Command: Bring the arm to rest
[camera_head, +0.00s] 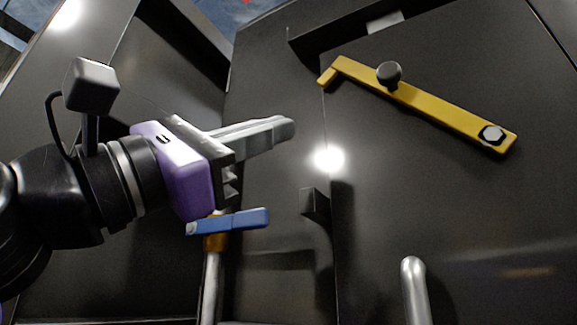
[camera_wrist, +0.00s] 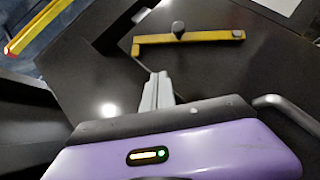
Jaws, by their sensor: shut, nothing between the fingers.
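My gripper (camera_head: 284,128) is shut and empty, with its grey fingers together pointing right in the head view. Its purple body and my black arm come in from the left. In the wrist view my gripper (camera_wrist: 159,77) points up the picture toward the dark panel. The fingers look apart from the yellow latch bar (camera_head: 430,101), which lies to their right and higher in the head view. That bar has a dark knob (camera_head: 389,73) and a bolt at its right end. It also shows in the wrist view (camera_wrist: 205,36).
The dark compactor panel (camera_head: 440,200) fills the right side. A blue-handled lever (camera_head: 245,220) on a pipe is just below my gripper. A small dark block (camera_head: 315,204) sticks out from the panel. A metal handle (camera_head: 414,290) stands at the lower right.

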